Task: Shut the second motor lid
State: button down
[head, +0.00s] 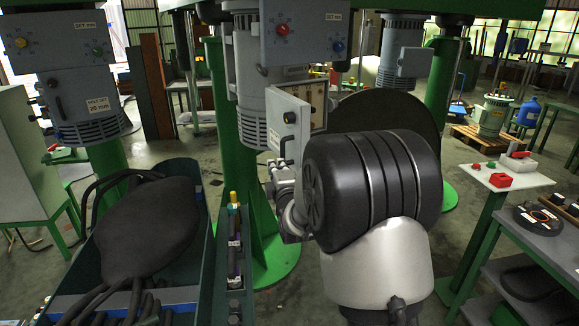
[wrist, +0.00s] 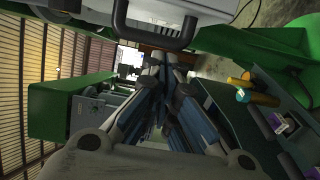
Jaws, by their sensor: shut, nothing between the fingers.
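The second motor (head: 250,70) is the grey housing at the centre of the head view, on a green column. Its lid (head: 289,122) is a grey panel swung out from the housing, and the labelled interior (head: 313,98) shows beside it. My gripper (head: 273,168) is just below the lid, partly hidden and small there. In the wrist view my gripper (wrist: 172,62) is shut and empty. A dark U-shaped handle (wrist: 152,38) on a pale grey part lies just beyond the fingertips. I cannot tell whether the fingers touch it.
Another motor (head: 75,85) with a closed front hangs at the left. A dark green tray (head: 190,168) holds a black bulky item (head: 145,222) at lower left. A narrow rack (head: 235,255) stands beside it. A white-topped table (head: 500,178) with red parts is at the right.

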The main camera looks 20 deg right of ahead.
aim_at(291, 164)
jog(key=shift+s+d, duration=0.1)
jog(key=shift+d, duration=1.8)
jog(key=shift+d, duration=0.15)
